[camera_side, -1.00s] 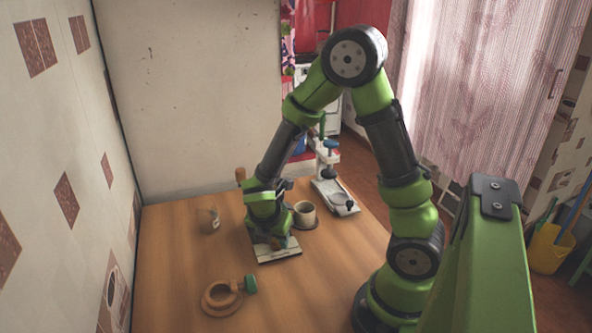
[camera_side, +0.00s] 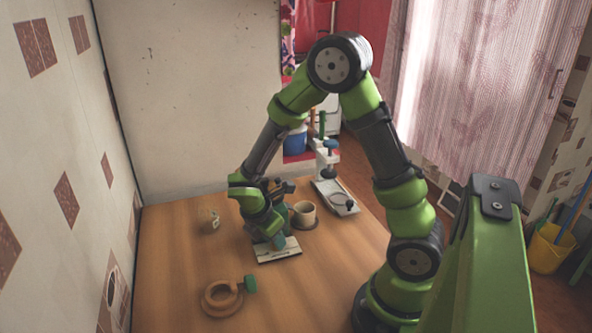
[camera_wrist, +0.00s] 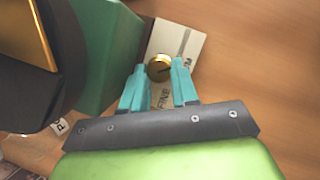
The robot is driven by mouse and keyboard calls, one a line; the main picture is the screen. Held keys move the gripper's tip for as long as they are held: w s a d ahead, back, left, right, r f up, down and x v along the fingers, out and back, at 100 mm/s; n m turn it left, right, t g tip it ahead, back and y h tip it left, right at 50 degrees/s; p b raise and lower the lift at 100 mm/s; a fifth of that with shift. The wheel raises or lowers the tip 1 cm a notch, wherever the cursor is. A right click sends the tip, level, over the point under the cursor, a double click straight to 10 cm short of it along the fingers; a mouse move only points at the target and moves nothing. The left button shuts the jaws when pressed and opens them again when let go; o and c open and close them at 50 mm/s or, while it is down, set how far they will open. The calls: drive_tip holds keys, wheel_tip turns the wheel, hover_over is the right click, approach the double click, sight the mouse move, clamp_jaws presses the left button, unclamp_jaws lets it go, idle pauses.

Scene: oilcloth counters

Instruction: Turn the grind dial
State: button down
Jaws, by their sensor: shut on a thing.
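The grind dial (camera_wrist: 159,67) is a small brass knob with a dark pointer line, seen in the wrist view above a pale plate (camera_wrist: 187,44) with partly hidden lettering that includes "FINE". My gripper (camera_wrist: 160,72) has teal fingers, one on each side of the dial, and is shut on it. The green grinder body (camera_wrist: 108,45) rises beside the dial. In the side view my gripper (camera_side: 279,241) is low at the front of the grinder, over its pale base plate (camera_side: 280,253). The dial itself is hidden there.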

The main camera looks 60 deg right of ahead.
drive_tip(key=c, duration=1.1)
unclamp_jaws()
drive_tip(key=shift+r, duration=0.1)
drive_tip(key=v, duration=1.6)
drive_tip(key=shift+a+r, duration=0.3)
drive_tip(key=shift+c, duration=0.2)
